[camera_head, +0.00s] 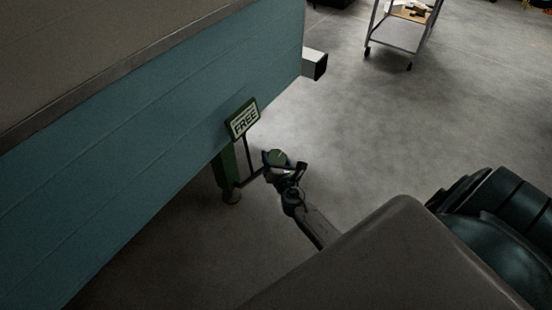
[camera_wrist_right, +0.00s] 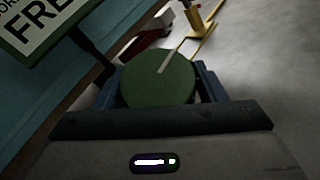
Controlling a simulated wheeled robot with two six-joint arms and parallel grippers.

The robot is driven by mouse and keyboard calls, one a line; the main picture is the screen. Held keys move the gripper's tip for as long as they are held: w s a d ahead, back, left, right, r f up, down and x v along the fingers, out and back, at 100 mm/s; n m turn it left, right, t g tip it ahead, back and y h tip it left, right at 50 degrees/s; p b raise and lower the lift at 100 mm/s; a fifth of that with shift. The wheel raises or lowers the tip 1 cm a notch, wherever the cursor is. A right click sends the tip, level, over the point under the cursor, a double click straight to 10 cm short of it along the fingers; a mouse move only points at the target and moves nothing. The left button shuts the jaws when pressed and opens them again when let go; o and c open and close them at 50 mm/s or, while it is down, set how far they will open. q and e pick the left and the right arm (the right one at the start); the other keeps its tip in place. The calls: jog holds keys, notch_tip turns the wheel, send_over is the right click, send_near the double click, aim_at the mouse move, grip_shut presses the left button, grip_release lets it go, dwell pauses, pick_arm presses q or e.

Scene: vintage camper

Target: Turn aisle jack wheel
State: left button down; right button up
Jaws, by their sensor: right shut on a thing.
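The jack wheel (camera_head: 278,157) is a small round green disc with a pale line across it, beside the green jack leg (camera_head: 226,172) under the camper's edge. In the right wrist view the wheel (camera_wrist_right: 158,80) fills the space between the blue fingers of my right gripper (camera_wrist_right: 160,88). In the head view my right gripper (camera_head: 282,165) reaches in from the lower right and is shut on the wheel's rim. The pale line on the wheel slants up to the right in the wrist view. My left gripper is not in view.
The teal camper side (camera_head: 150,130) runs along the left. A sign reading FREE (camera_head: 243,119) stands just above the wheel, close to my gripper. A square beam end (camera_head: 315,64) juts out beyond it. A cart (camera_head: 400,30) stands at the back; the concrete floor between is clear.

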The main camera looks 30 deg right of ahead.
jog(key=shift+r, duration=0.15)
jog(key=o, duration=1)
jog(key=v, duration=1)
jog(key=shift+s+a, duration=0.15)
jog(key=shift+s, duration=0.2)
